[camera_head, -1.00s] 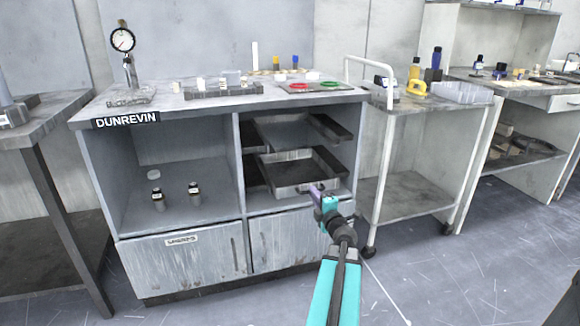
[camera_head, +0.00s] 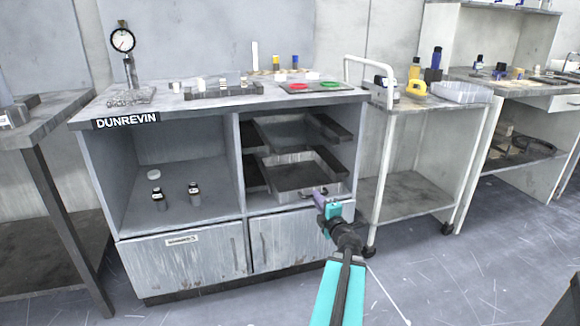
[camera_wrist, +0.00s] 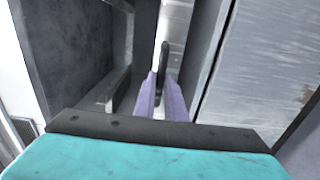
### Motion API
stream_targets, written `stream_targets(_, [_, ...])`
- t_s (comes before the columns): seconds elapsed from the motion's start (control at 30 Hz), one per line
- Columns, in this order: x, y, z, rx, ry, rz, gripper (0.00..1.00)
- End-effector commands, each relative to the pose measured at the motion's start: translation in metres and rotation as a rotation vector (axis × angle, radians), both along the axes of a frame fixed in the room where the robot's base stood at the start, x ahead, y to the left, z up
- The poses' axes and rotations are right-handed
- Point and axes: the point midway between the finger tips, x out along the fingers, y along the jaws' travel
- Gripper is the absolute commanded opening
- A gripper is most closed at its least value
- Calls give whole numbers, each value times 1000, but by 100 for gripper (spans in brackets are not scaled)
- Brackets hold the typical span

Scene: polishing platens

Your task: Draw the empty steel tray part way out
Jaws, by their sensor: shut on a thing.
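The steel tray (camera_head: 294,195) is the lower of the trays in the right-hand open bay of the cabinet. It is partly out, its front edge past the bay opening, and its visible floor is bare. My gripper (camera_head: 322,196) is at the right part of its front and is shut on the tray's handle. In the wrist view, the purple fingers of my gripper (camera_wrist: 162,98) close around the dark handle (camera_wrist: 163,58). The fingers partly hide the handle. Another tray (camera_head: 290,133) sits higher in the same bay.
The cabinet (camera_head: 170,221) has two doors below the bays. A white trolley (camera_head: 405,190) stands close to the right of my gripper. Two small dark bottles (camera_head: 194,194) stand in the left bay. The floor in front is clear.

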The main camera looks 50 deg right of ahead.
Motion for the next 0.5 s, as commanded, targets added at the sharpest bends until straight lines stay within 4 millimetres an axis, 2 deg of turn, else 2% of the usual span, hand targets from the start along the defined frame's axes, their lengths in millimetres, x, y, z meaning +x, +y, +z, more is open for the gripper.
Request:
stream_targets(0.47, [-5, 3, 0, 0, 0, -1, 0])
stream_targets(0.5, [-5, 3, 0, 0, 0, -1, 14])
